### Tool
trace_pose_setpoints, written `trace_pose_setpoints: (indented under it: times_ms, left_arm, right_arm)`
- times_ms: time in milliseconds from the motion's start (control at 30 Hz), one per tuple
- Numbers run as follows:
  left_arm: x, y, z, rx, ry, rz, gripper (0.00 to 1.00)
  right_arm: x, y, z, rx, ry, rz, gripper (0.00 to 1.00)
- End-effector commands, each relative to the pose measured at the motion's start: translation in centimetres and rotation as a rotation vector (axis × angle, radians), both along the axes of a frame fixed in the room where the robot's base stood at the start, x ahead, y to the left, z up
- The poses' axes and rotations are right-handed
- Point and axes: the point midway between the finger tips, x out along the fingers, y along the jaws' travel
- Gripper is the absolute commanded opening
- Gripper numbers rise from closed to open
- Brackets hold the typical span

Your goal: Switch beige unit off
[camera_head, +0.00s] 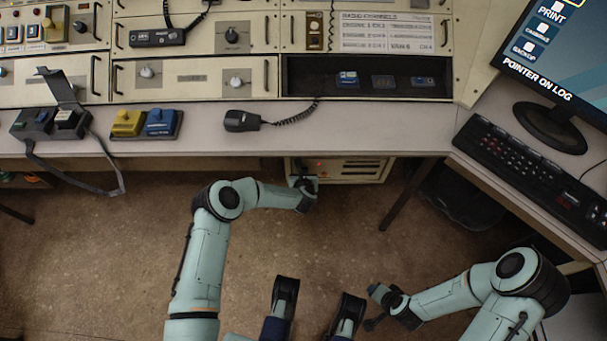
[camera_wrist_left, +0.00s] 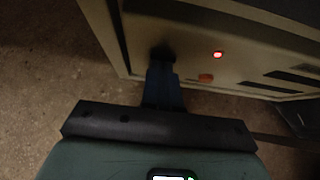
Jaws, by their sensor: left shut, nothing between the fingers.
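The beige unit (camera_head: 352,172) stands on the floor under the desk, partly hidden by the desktop. In the left wrist view its front panel (camera_wrist_left: 190,25) shows a lit red light (camera_wrist_left: 217,54) and a small orange-red part (camera_wrist_left: 206,77), perhaps a switch. My left gripper (camera_head: 303,180) is at the left part of the unit's front. In the left wrist view its fingers (camera_wrist_left: 162,58) are shut and empty, close to the panel, left of the red light. I cannot tell if they touch it. My right gripper (camera_head: 376,308) is low in the head view, away from the unit; its fingers are unclear.
The desk edge (camera_head: 240,152) overhangs the unit. A desk leg (camera_head: 400,196) and a dark bin-like object (camera_head: 455,200) stand to its right. The floor (camera_head: 270,240) in front is open.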

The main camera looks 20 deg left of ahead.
Motion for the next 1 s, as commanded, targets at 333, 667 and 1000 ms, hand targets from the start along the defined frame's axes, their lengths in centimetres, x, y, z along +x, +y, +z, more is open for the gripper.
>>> trace_pose_setpoints:
  times_ms: [333,667,1000]
  left_arm:
    - [0.9,0.3,0.2,0.001,0.0,0.001,0.0]
    - [0.9,0.3,1.2,0.0,-0.001,0.001,0.0]
    - [0.9,0.3,1.9,0.0,-0.001,0.001,0.0]
  right_arm:
    - [-0.2,-0.2,-0.7,-0.003,0.009,-0.003,0.43]
    - [-0.2,-0.2,0.0,-0.003,0.007,-0.004,0.43]
    - [-0.2,-0.2,0.6,-0.002,0.005,-0.003,0.43]
